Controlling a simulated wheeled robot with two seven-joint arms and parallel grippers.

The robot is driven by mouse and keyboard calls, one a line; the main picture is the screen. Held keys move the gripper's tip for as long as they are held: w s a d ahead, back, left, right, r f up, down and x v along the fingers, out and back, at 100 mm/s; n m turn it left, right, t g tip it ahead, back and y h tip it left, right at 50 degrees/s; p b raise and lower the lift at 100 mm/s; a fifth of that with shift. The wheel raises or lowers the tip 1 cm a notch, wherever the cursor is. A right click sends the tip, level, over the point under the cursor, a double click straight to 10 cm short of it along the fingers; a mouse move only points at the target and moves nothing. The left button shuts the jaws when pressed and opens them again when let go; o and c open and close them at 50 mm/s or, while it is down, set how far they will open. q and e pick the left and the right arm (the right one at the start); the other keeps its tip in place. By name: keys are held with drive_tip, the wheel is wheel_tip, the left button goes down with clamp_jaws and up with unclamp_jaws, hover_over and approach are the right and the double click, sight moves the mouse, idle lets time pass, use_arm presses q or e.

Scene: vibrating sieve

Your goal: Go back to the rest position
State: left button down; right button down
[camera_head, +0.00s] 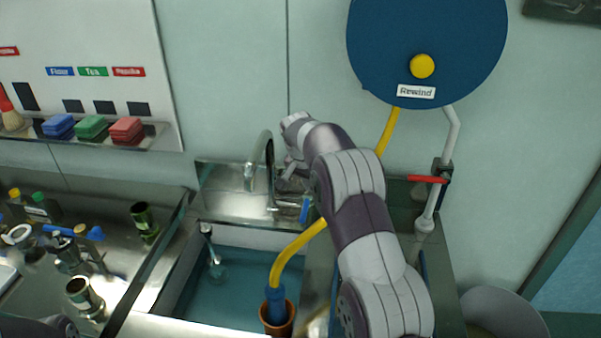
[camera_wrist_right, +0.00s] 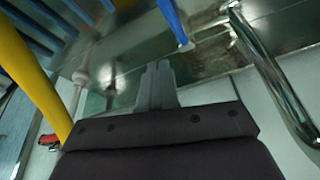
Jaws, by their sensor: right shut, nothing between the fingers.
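My right arm reaches up from the bottom right of the head view to the sink's back ledge. Its hand is beside the curved metal faucet (camera_head: 266,150), to the right of it. In the right wrist view my right gripper (camera_wrist_right: 158,68) has its grey fingers together, with nothing between them. The faucet's metal pipe (camera_wrist_right: 268,80) runs along the right of that view, apart from the fingers. A blue handle (camera_head: 305,209) is just below the hand in the head view; a blue bar (camera_wrist_right: 173,20) lies beyond the fingertips in the wrist view. My left gripper is not in view.
A yellow hose (camera_head: 293,252) hangs from the blue reel (camera_head: 425,45) into a brown pot (camera_head: 290,318), passing behind my right arm. A white pipe with a red handle (camera_head: 427,179) stands right. The sink (camera_head: 235,290) and cluttered counter (camera_head: 115,270) lie left.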

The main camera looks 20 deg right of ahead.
drive_tip(key=shift+d, duration=0.1)
drive_tip(key=s+a+f+n+g+y, duration=0.1)
drive_tip(key=s+a+f+n, duration=0.2)
drive_tip(key=s, duration=0.2)
drive_tip(key=s+a+f+n+y, duration=0.1)
drive_tip(key=s+a+f+n, duration=0.25)
drive_tip(key=s, duration=0.25)
drive_tip(key=s+a+r+n, duration=0.1)
drive_tip(key=s+a, duration=0.2)
drive_tip(key=s, duration=0.8)
drive_tip(key=s+a+r+n+y, duration=0.1)
drive_tip(key=s+a+r+n, duration=0.1)
drive_tip(key=s, duration=0.8)
drive_tip(key=shift+s+a, duration=0.4)
drive_tip(key=shift+a, duration=0.4)
